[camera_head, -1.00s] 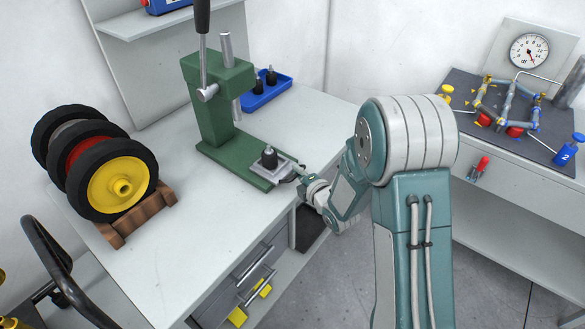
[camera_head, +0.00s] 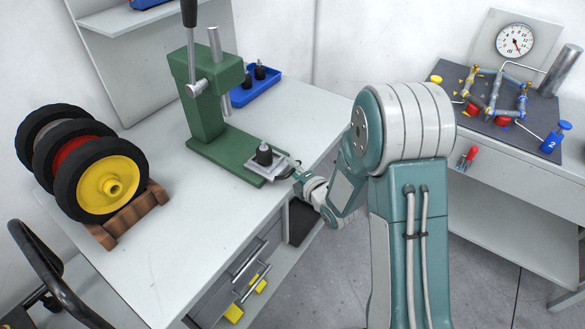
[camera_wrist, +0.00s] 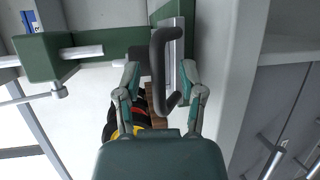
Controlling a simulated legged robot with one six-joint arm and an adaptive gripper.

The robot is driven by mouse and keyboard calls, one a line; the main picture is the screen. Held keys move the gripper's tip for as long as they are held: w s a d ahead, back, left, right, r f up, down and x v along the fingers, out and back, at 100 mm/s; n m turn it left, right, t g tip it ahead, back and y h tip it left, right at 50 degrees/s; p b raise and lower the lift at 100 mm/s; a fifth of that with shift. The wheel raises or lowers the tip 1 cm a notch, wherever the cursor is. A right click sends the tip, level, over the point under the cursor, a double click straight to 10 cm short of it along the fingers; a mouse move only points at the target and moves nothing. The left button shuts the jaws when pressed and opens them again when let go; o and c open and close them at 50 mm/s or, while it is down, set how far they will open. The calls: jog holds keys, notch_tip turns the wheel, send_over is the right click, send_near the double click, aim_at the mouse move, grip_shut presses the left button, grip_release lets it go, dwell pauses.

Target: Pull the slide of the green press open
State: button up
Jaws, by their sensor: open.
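The green press (camera_head: 207,110) stands on the white bench. Its slide (camera_head: 267,170) is a grey plate low on the green base, with a black part (camera_head: 264,154) on top. The slide's dark U-shaped handle (camera_wrist: 159,48) shows large in the wrist view. My gripper (camera_head: 294,172) is at the handle end of the slide. In the wrist view my gripper (camera_wrist: 160,68) is open, with one finger on each side of the handle. I cannot tell whether either finger touches it. In the head view the handle is small and partly hidden by the gripper.
A wooden rack (camera_head: 130,215) of wheels stands at the left of the bench. A blue tray (camera_head: 256,91) with black parts lies behind the press. An open drawer (camera_head: 245,285) is below the bench front. A second table (camera_head: 510,165) with a gauge stands right.

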jog(key=v, duration=0.6)
jog(key=shift+s+d, duration=0.25)
jog(key=shift+s, duration=0.05)
jog(key=s+d+r+m+g+h, duration=0.2)
jog(key=s+d+r+m+h, duration=0.15)
jog(key=r+m, duration=0.3)
jog(key=s+d+r+m+g+h, duration=0.1)
jog(key=s+d+r+m+h, duration=0.1)
jog(key=d+r+m+h, duration=0.35)
jog(key=s+r+m+g, duration=0.2)
jog(key=s+m, duration=0.4)
jog(key=s, duration=0.3)
jog(key=s+r+m+g+y, duration=0.1)
jog(key=s+r+m+g, duration=0.2)
jog(key=s+m, duration=0.3)
jog(key=s+r, duration=0.1)
jog(key=s, duration=0.2)
jog(key=shift+s+a+r+m, duration=0.25)
jog(key=shift+s+a+m, duration=0.05)
jog(key=shift+s+m, duration=0.1)
